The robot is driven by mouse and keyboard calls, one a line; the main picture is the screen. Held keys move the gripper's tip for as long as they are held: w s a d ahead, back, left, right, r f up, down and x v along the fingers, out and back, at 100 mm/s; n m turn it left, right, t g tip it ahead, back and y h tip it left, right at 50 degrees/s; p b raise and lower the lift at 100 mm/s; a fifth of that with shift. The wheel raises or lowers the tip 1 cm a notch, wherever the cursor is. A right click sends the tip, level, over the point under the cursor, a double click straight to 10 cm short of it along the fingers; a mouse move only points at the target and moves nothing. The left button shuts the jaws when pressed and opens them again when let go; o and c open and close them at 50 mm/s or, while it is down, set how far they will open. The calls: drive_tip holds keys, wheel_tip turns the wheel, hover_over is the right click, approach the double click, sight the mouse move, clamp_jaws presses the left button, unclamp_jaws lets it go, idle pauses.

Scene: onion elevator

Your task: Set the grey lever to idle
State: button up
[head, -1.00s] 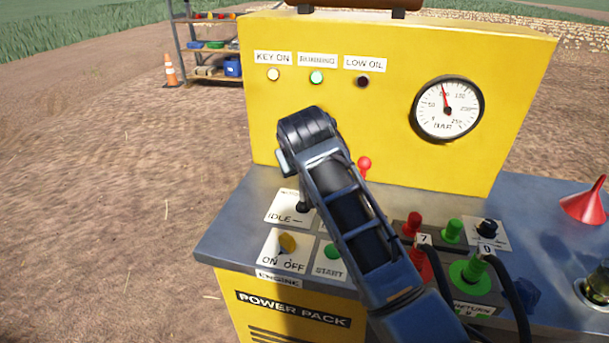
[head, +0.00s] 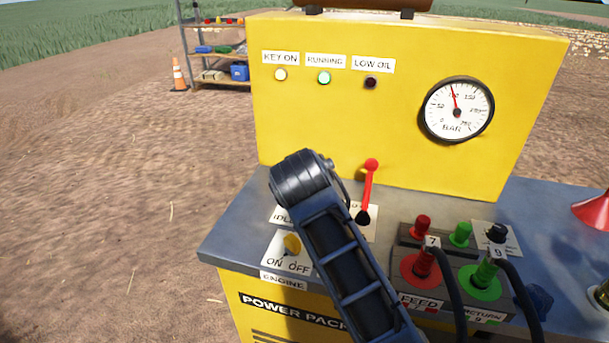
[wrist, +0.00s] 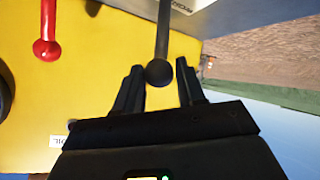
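The grey lever (wrist: 161,35) shows in the wrist view as a grey rod with a dark round knob. Its knob appears between the two fingertips of my gripper (wrist: 159,67), with a gap on each side. My gripper is open and its fingers are not closed on the lever. In the head view my arm's wrist hides the gripper and the lever. The IDLE label (head: 282,216) on the white plate is partly covered by my arm there.
A red lever (head: 369,190) stands right of my arm, also in the wrist view (wrist: 46,50). The yellow panel (head: 400,140) rises behind. The yellow engine key (head: 292,244) and red and green hose couplings (head: 482,280) are in front. The RUNNING lamp (head: 324,78) looks pale green.

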drive_tip(key=o, duration=0.3)
drive_tip(key=shift+o, duration=0.2)
drive_tip(key=v, duration=0.7)
drive_tip(key=shift+s+r, duration=0.2)
drive_tip(key=shift+s, duration=0.15)
